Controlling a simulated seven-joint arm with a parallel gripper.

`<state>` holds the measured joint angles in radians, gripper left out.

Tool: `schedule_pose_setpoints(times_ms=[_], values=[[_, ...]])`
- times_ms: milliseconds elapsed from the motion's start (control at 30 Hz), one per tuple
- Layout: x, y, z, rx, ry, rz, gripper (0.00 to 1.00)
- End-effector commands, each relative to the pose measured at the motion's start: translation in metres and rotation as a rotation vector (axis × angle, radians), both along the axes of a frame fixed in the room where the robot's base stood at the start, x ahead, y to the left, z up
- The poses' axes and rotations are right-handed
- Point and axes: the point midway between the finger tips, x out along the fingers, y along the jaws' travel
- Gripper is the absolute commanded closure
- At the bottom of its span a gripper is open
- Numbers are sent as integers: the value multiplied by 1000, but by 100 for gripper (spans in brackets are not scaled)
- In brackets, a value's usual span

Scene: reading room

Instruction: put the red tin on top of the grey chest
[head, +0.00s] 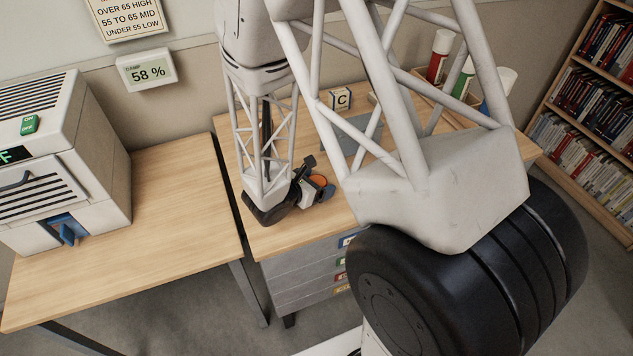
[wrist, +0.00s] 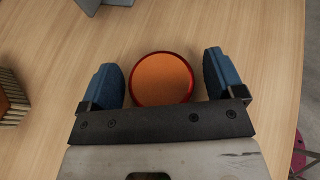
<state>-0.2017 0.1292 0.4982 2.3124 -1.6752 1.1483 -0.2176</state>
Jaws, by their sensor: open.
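The red tin (wrist: 162,78) is round, with an orange top and a red rim, and stands on the wooden table. My gripper (wrist: 161,66) is open, with one blue finger on each side of the tin and a small gap at each. In the head view the tin's orange top (head: 318,181) shows at my gripper (head: 316,189), near the table's front left part. A grey chest of drawers (head: 300,284) with coloured labels is under the wooden table top. My arm hides part of the chest and table.
A block marked C (head: 340,99) and a blue-grey object (head: 352,136) are farther back. Red (head: 439,56) and green (head: 464,78) cylinders with white tops stand at the back right. A white machine (head: 62,170) occupies the left table (head: 175,185), whose right part is clear.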

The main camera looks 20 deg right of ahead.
Motion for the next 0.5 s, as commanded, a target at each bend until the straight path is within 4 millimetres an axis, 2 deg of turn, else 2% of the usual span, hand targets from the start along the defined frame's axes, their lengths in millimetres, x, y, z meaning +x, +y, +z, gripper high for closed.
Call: schedule_pose_setpoints(times_ms=[267, 500], values=[[-2, 5, 5, 0, 0, 1, 12], [-8, 21, 12, 1, -2, 1, 12]])
